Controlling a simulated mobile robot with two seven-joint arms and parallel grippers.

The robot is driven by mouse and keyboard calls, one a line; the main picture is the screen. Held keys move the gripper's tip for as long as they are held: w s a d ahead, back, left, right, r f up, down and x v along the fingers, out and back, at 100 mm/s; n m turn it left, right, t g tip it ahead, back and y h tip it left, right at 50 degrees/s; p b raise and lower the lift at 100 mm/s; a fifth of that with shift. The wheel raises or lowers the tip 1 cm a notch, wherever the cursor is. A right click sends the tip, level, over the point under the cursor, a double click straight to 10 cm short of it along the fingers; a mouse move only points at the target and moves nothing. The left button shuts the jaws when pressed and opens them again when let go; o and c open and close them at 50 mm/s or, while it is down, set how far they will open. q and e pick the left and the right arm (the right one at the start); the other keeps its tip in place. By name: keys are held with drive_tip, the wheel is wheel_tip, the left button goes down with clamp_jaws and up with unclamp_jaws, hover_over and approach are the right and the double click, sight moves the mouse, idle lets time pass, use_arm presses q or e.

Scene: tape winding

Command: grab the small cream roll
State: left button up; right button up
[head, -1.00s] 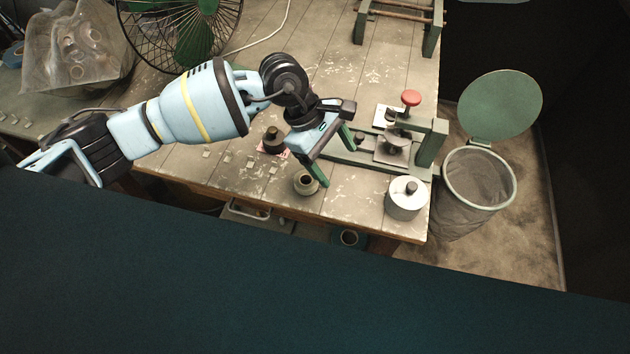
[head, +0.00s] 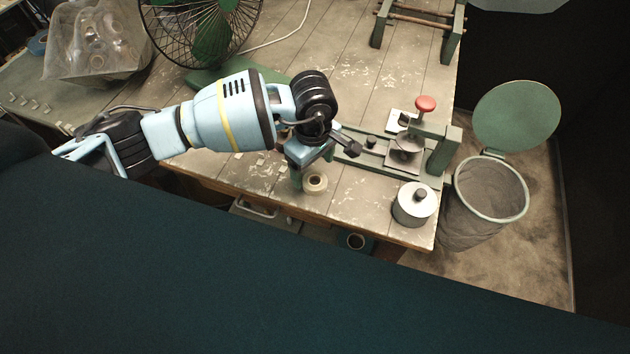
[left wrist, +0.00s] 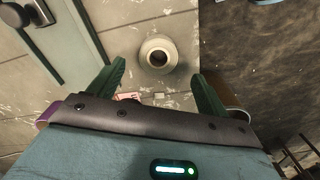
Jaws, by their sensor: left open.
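The small cream roll (head: 318,190) stands near the front edge of the wooden table, its dark hole facing up. My left gripper (head: 312,166) is open just above and behind it in the head view, with one green finger close to the roll's left side. In the left wrist view the roll (left wrist: 147,48) lies ahead, between the lines of the two spread fingers (left wrist: 160,70), with nothing held. Whether a finger touches the roll I cannot tell. My right gripper is not in view.
A metal pot with a knobbed lid (head: 411,210) stands right of the roll. A green press with a red knob (head: 425,104) is behind it. A mesh bin (head: 487,190) stands on the floor beyond the table's right edge. A green fan (head: 207,30) is at the back left.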

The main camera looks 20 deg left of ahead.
sight(315, 176)
use_arm(q)
drive_tip(key=shift+d+f, duration=0.1)
drive_tip(key=shift+f, duration=2.45)
drive_tip(key=c, duration=1.1)
drive_tip(key=shift+w+r, duration=0.1)
drive_tip(key=shift+r, duration=0.45)
wheel_tip(315, 176, up, 2)
drive_tip(key=shift+r, duration=0.15)
drive_tip(key=shift+s+d+r, duration=0.1)
drive_tip(key=shift+s+r, duration=0.05)
drive_tip(key=shift+s, duration=0.5)
drive_tip(key=s, duration=0.5)
drive_tip(key=s+r, duration=0.1)
drive_tip(key=s, duration=0.3)
drive_tip(key=s+d, duration=0.1)
drive_tip(key=s, duration=0.4)
drive_tip(key=shift+s+d+r, duration=0.1)
drive_tip(key=shift+s+r, duration=0.1)
drive_tip(key=shift+s, duration=0.15)
